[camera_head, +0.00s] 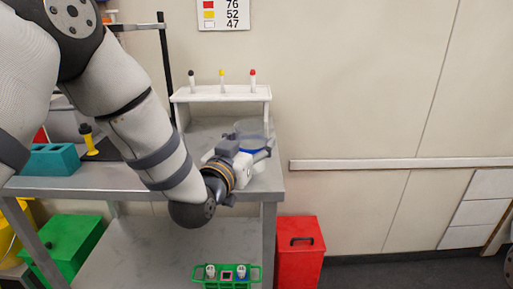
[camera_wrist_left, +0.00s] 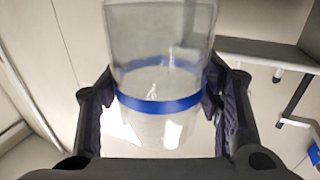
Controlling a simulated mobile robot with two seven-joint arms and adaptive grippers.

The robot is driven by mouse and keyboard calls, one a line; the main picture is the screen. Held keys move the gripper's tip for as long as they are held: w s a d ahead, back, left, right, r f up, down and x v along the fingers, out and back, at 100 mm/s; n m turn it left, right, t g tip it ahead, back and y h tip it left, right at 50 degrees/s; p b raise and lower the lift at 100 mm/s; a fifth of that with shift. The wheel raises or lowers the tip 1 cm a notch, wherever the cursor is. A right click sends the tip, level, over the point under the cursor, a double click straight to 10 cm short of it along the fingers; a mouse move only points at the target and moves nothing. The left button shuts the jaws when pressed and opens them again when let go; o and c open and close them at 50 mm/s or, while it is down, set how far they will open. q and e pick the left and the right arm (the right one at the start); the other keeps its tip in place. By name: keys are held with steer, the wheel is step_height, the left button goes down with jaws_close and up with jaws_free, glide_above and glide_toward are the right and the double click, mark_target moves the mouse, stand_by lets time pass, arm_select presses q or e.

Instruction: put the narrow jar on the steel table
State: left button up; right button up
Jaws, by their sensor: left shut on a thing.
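The jar (camera_head: 251,128) is clear, with a blue band, and shows above my left gripper (camera_head: 257,150) in the head view. In the left wrist view the jar (camera_wrist_left: 160,55) stands between the two dark fingers of my left gripper (camera_wrist_left: 158,98), which are shut on it at the blue band. The grey steel table (camera_head: 85,182) spans the left half of the head view. The jar appears over the table's right end; whether its base touches the top cannot be told, as my gripper hides it. My right gripper is not in view.
A white rack (camera_head: 225,96) with several colour-capped vials stands at the table's back. A teal block (camera_head: 52,160) and a yellow-based item (camera_head: 98,150) are at the left. A green tube rack (camera_head: 226,277) sits on the lower shelf. A red bin (camera_head: 300,255) stands right of the table.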

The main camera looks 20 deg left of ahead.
arm_select(q)
step_height(320, 180, down, 3)
steer(key=shift+r, duration=0.2)
steer(key=shift+c, duration=0.5)
steer(key=shift+s+a+r, duration=0.1)
steer(key=shift+s+r, duration=0.45)
steer(key=shift+r, duration=0.1)
steer(key=shift+c, duration=0.7)
steer(key=shift+w+f, duration=0.15)
steer(key=shift+w, duration=0.05)
steer(key=o, duration=1.1)
steer(key=shift+w+f, duration=0.1)
steer(key=shift+f, duration=0.05)
steer(key=o, duration=0.4)
steer(key=shift+c, duration=0.2)
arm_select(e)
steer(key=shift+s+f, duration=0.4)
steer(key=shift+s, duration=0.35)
